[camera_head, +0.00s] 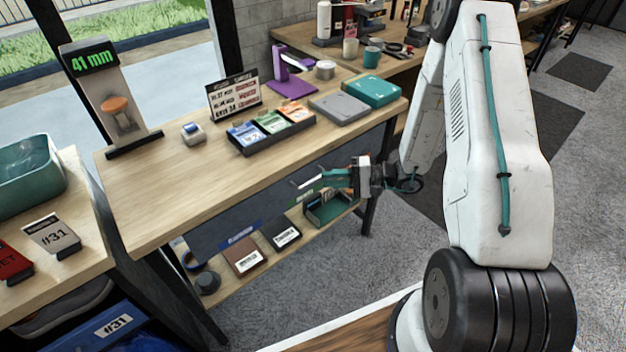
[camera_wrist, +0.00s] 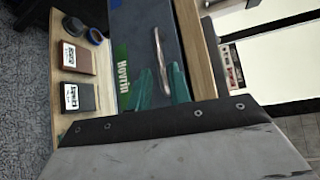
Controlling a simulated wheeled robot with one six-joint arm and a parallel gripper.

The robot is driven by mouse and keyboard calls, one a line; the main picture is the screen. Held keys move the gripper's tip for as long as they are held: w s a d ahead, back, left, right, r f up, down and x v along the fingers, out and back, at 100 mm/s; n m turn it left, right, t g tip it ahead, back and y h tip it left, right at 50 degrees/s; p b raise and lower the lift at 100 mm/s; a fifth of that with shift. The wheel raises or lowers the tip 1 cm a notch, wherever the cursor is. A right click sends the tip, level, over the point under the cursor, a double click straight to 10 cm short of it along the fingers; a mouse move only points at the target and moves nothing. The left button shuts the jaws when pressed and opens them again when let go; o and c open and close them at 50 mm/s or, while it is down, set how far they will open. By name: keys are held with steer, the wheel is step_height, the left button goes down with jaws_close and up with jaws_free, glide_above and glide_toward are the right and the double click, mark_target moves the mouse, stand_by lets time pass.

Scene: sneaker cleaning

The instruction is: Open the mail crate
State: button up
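No label I can read says mail crate. The dark grey front under the tabletop (camera_head: 215,222) carries a blue label and a green one; the wrist view shows it as a dark panel (camera_wrist: 133,22) with a green label reading "Hovrin". A slim metal handle (camera_wrist: 160,45) stands on this panel. My gripper (camera_head: 318,179) is at the front's right part, below the table edge. Its teal fingers, also in the wrist view (camera_wrist: 160,80), are apart, with the handle between them. I cannot tell whether they touch it. No gap around the front is clear.
The lower shelf (camera_head: 222,290) holds brown (camera_head: 243,257) and black (camera_head: 282,234) labelled boxes and an open teal bin (camera_head: 328,210). The tabletop (camera_head: 190,180) carries a card tray (camera_head: 272,128) and closed grey (camera_head: 340,107) and teal (camera_head: 371,90) boxes. Grey floor is clear in front.

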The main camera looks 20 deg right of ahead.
mark_target(315, 180)
steer(key=x, duration=0.5)
steer(key=shift+w+a, duration=0.1)
steer(key=shift+a, duration=0.15)
jaws_close()
